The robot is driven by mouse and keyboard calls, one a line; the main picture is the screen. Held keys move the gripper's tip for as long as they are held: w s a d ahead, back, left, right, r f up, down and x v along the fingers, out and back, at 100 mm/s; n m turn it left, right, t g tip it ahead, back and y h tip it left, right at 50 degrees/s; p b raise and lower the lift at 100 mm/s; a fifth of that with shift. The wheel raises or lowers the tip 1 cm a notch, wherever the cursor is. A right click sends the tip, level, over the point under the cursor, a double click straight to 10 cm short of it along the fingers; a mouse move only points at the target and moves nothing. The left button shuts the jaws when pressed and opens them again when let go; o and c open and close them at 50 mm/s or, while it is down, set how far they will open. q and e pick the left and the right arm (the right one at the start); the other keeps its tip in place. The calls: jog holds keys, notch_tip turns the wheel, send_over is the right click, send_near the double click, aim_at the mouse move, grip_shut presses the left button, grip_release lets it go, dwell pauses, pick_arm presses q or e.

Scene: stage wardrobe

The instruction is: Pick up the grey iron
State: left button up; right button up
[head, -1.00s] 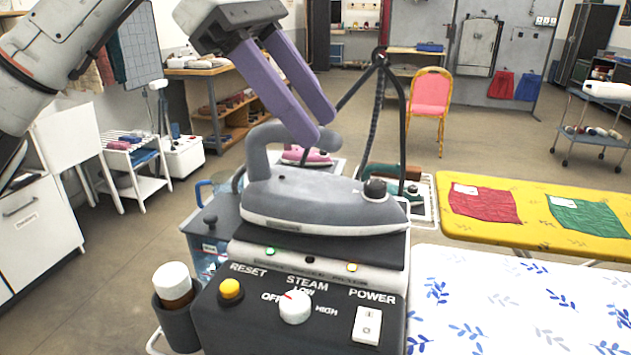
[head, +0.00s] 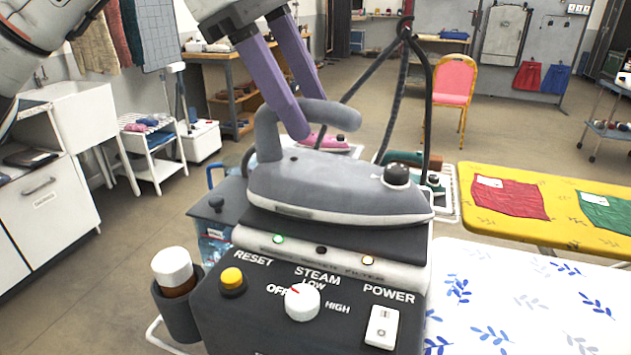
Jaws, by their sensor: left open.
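The grey iron (head: 330,190) rests on the dark pad on top of the steam station (head: 300,290), with its nose to the right. Its grey handle (head: 312,113) arches above the body, and a black knob (head: 397,175) sits near the nose. My left gripper (head: 312,118) is open, with two purple fingers reaching down at the handle. One finger is on the near side of the handle, and the other goes down behind it, its tip partly hidden. I cannot tell whether either finger touches the handle. My right gripper is not in view.
A pink iron (head: 325,141) and a green iron (head: 432,181) stand behind on a white rack. The black cord stand (head: 428,95) rises close behind the grey iron. A white patterned board (head: 520,300) is at right, and a yellow board (head: 545,185) lies beyond it.

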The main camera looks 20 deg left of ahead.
pick_arm(q)
jog(key=shift+w+d+f, duration=0.1)
jog(key=shift+d+f, duration=0.15)
jog(key=shift+f, duration=0.45)
jog(key=c, duration=0.9)
jog(key=shift+r, duration=0.2)
grip_shut()
jog(key=shift+r, duration=0.1)
